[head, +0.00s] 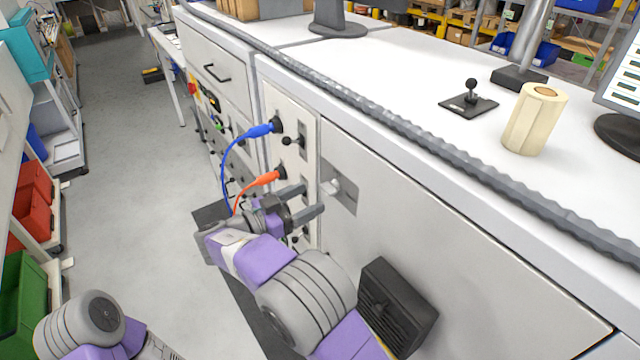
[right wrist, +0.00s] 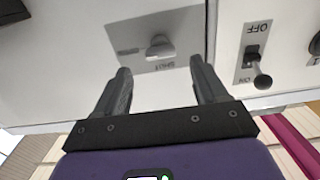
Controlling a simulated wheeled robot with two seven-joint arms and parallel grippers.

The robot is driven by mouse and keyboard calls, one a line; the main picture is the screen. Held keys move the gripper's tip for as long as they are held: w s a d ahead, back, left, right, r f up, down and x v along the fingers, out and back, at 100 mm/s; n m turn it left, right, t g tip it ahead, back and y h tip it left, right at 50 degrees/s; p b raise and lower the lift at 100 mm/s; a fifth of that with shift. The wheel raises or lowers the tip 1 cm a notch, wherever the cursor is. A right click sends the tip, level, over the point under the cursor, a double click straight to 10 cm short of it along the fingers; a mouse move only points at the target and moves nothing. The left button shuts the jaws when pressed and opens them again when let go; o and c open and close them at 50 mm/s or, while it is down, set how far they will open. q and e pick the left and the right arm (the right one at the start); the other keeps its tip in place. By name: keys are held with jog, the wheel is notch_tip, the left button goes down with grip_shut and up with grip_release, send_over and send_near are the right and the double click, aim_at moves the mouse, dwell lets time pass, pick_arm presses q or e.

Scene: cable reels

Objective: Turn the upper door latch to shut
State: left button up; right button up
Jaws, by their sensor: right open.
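The upper door latch (head: 331,187) is a small pale knob on a grey plate (head: 341,200), near the upper left corner of the white cabinet door (head: 430,230). In the right wrist view the latch (right wrist: 160,47) shows upside down, with the word SHUT on its plate beside it. My right gripper (head: 312,198) is open and empty, pointing at the door. In the right wrist view its fingertips (right wrist: 160,68) stand apart, with the latch just beyond them and between them in the picture; contact is not visible. My left gripper is out of view.
Left of the door is a switch panel (head: 289,120) with a blue cable (head: 250,133) and an orange cable (head: 262,180) plugged in, close to my right gripper. An ON/OFF switch (right wrist: 256,60) shows in the right wrist view. The counter (head: 400,80) overhangs above; the floor (head: 130,150) at left is clear.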

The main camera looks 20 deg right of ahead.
aim_at(324, 191)
jog(key=shift+p+x, duration=0.3)
jog(key=shift+x, duration=2.4)
jog(key=shift+f, duration=0.1)
jog(key=c, duration=1.1)
jog(key=shift+o, duration=0.2)
